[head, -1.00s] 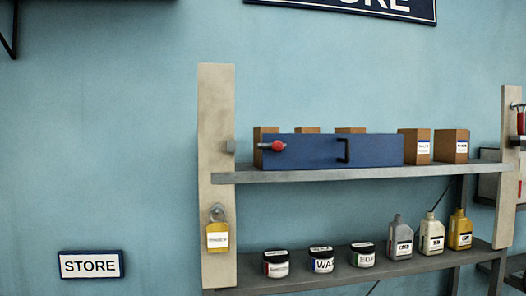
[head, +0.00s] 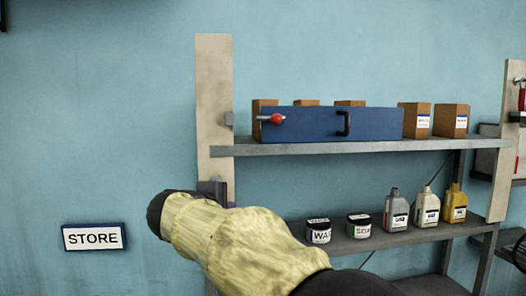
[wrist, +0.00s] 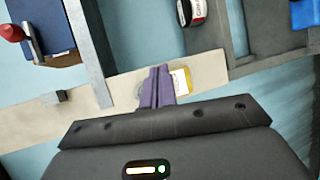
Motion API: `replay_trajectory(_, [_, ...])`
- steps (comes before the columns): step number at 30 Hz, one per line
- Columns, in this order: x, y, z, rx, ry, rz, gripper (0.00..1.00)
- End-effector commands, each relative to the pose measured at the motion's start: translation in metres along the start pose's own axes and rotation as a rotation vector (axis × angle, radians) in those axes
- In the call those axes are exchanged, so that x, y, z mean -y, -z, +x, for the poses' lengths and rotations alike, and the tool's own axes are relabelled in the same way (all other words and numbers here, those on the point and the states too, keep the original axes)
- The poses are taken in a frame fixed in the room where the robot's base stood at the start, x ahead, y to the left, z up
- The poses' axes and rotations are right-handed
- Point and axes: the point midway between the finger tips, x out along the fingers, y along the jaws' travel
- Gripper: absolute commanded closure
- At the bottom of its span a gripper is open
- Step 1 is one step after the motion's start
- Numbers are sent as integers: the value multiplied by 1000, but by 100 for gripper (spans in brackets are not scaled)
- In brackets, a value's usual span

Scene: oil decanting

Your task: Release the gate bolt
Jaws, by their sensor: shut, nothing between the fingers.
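The blue gate panel (head: 375,124) stands on the upper shelf in front of brown boxes. Its bolt has a red knob (head: 277,119) near the panel's left end, and a grey keeper block (head: 228,120) sits on the pale post, with a gap between bolt and keeper. My gripper (head: 216,190) is at the post below the shelf, lower left of the knob. In the wrist view its purple fingers (wrist: 156,88) are together and empty. The red knob (wrist: 11,32) is at upper left there.
The pale post (head: 214,85) carries the left end of the shelves. Jars (head: 318,231) and bottles (head: 396,211) stand on the lower shelf. My forearm hides part of that shelf. A STORE sign (head: 93,237) hangs at left. The wall above the gate is clear.

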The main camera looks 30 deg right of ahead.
Motion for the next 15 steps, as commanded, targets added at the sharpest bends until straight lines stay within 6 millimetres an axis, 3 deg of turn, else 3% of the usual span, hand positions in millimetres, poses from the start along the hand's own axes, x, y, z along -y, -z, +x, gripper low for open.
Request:
replay_trajectory(1, [-36, -1, -11, 19, -96, -10, 100])
replay_trajectory(3, [-80, -6, -27, 58, -219, -21, 100])
replay_trajectory(6, [-125, -16, -48, 109, -349, -27, 100])
replay_trajectory(9, [-147, -22, -60, 140, -417, -26, 100])
replay_trajectory(15, [-152, -23, -63, 147, -433, -27, 100])
